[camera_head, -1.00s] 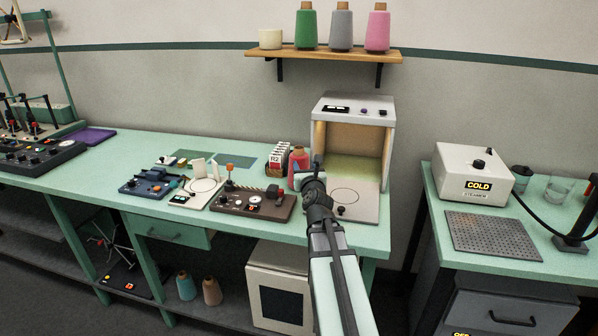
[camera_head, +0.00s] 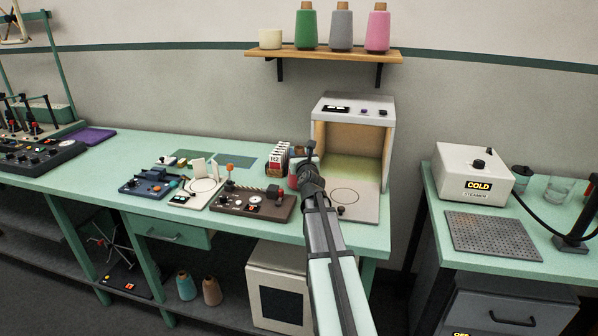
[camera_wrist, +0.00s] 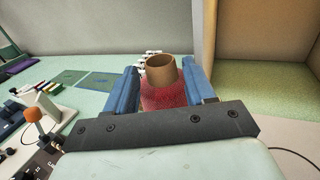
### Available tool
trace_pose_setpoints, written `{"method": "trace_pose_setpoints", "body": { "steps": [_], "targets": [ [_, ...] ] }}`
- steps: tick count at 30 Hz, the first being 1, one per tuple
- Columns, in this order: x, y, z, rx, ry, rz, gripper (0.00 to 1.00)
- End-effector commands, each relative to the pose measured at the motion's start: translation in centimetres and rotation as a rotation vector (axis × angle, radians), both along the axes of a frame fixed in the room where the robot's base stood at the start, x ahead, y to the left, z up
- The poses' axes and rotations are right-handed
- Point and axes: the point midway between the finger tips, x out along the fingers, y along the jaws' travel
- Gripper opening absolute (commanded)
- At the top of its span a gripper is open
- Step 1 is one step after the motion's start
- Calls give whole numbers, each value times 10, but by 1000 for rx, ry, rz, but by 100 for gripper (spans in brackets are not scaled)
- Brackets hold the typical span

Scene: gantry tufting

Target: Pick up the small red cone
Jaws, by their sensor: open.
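The small red cone (camera_wrist: 162,92) stands upright on the bench in the wrist view, with a brown tube top (camera_wrist: 160,68). My gripper (camera_wrist: 163,88) is open, its two blue fingers on either side of the cone. I cannot tell whether the fingers touch it. The dark bar of the gripper hides the cone's lower part. In the head view, my arm hides most of the cone (camera_head: 293,180), leaving a reddish strip at its left. My gripper (camera_head: 309,152) is there at the cone, next to the booth.
A box of white cards (camera_head: 278,160) stands just left of the cone. The open booth (camera_head: 353,108) stands to the right. A brown control panel (camera_head: 253,203) lies at front left. Larger cones, including a pink cone (camera_head: 377,30), stand on the wall shelf (camera_head: 320,54).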

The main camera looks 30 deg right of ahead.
Motion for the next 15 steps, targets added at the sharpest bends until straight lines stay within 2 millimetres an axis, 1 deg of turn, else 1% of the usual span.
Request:
{"method": "trace_pose_setpoints", "body": {
  "steps": [1,7,10,15],
  "targets": [
    [10,-4,0,0,0,0,54],
    [34,-14,0,0,0,0,54],
    [37,-15,0,0,0,0,54],
    [36,-15,0,0,0,0,54]
  ]
}}
